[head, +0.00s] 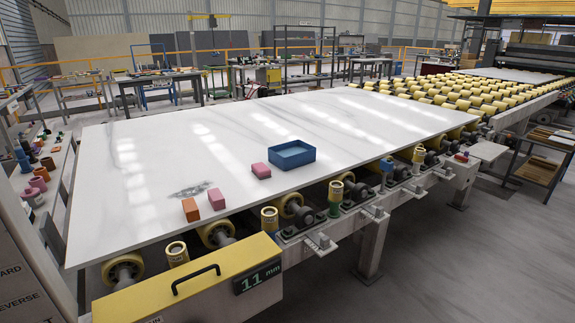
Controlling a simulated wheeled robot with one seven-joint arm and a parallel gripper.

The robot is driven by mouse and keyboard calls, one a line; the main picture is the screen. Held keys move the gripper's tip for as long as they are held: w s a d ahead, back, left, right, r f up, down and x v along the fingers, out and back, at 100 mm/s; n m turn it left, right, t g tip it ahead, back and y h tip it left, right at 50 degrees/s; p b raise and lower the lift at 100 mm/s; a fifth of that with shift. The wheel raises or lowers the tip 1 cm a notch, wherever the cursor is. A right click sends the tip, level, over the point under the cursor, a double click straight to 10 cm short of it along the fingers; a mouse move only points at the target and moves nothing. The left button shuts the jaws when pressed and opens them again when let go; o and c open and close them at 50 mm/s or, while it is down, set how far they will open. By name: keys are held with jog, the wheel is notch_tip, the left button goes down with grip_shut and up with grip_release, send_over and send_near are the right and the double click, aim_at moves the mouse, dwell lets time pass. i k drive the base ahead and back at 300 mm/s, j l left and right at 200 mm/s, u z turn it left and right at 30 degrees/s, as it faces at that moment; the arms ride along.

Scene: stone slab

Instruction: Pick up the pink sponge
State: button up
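Two pink blocks lie on the white stone slab (150,150). One pink block (261,171) sits just left of the blue tray, near the slab's front edge. The other pink block (216,199) is further left, beside an orange block. Both have a sponge-like blocky shape, and I cannot tell from this view which one is the pink sponge. My gripper is not in view.
A blue open tray (302,160) stands right of the nearer-centre pink block. An orange block (190,210) sits by the front edge. Yellow rollers and a yellow-topped box (190,280) border the front. The slab's back is clear.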

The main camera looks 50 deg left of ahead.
aim_at(260, 170)
jog(key=i+u, duration=0.4)
jog(key=i+l+u, duration=0.2)
jog(key=i+u, duration=0.4)
jog(key=u, duration=0.2)
jog(key=i+u, duration=0.2)
jog(key=u, duration=0.2)
jog(key=i+l+u, duration=0.15)
jog(key=u, duration=0.25)
jog(key=i+l+u, duration=0.2)
jog(key=u, duration=0.2)
jog(key=i+l+u, duration=0.2)
jog(key=u, duration=0.2)
jog(key=i+l+u, duration=0.45)
jog(key=l+u, duration=0.25)
